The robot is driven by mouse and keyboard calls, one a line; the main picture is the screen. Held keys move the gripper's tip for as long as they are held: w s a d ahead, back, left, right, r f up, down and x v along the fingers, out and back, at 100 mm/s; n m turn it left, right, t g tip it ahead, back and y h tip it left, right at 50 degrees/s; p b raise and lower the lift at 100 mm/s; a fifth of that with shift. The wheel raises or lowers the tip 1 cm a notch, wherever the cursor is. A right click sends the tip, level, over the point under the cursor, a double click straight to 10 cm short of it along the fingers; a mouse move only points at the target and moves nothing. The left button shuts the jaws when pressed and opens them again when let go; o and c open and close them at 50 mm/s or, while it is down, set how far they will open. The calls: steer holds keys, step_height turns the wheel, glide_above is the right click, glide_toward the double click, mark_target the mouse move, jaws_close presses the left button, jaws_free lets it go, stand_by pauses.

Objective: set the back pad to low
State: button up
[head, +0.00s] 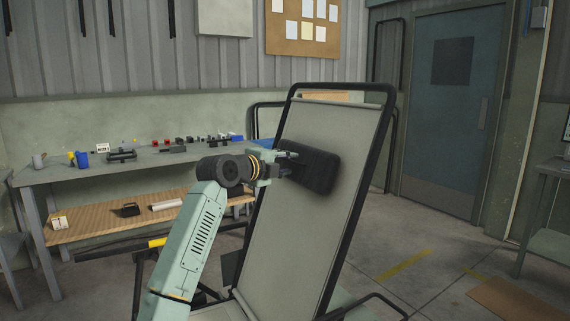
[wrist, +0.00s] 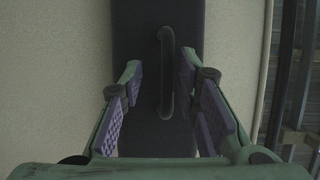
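The back pad (head: 318,172) is a dark, rounded block on the pale fabric backrest (head: 300,225) of the lounger, a little above the backrest's middle. In the wrist view the pad (wrist: 135,30) is a dark vertical band with a raised bar handle (wrist: 166,72) along it. My gripper (head: 289,160) is at the pad's left side in the head view. In the wrist view my gripper (wrist: 160,82) is open, with one purple-padded finger on each side of the handle. Gaps show between the fingers and the handle; contact with the pad's face cannot be told.
The lounger's black tube frame (head: 370,160) runs around the backrest. A workbench (head: 90,170) with small items stands at the left against the wall. A blue door (head: 440,110) is at the back right. Open floor (head: 400,265) lies right of the lounger.

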steer(key=shift+r, duration=0.15)
steer(key=v, duration=1.2)
steer(key=shift+s, duration=0.1)
